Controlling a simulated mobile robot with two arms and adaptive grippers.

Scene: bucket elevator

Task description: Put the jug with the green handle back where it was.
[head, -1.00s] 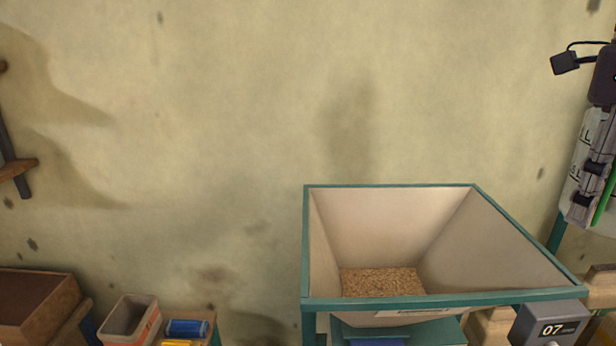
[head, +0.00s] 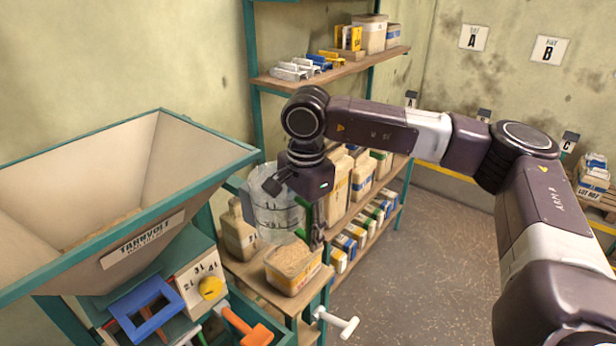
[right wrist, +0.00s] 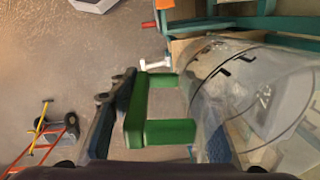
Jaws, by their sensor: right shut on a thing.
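The clear jug (head: 272,210) hangs in the air between the hopper's right side and the shelf rack, about upright. It looks empty. My right gripper (head: 314,228) is shut on its green handle, at the jug's right side; the arm partly covers the jug's top. In the right wrist view the green handle (right wrist: 168,132) shows beside a dark finger, with the clear jug wall (right wrist: 245,95) to its right. My left gripper is out of view.
The large hopper (head: 160,200) is at left. The stocked rack (head: 372,205) stands behind. Open floor (head: 430,270) lies to the right.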

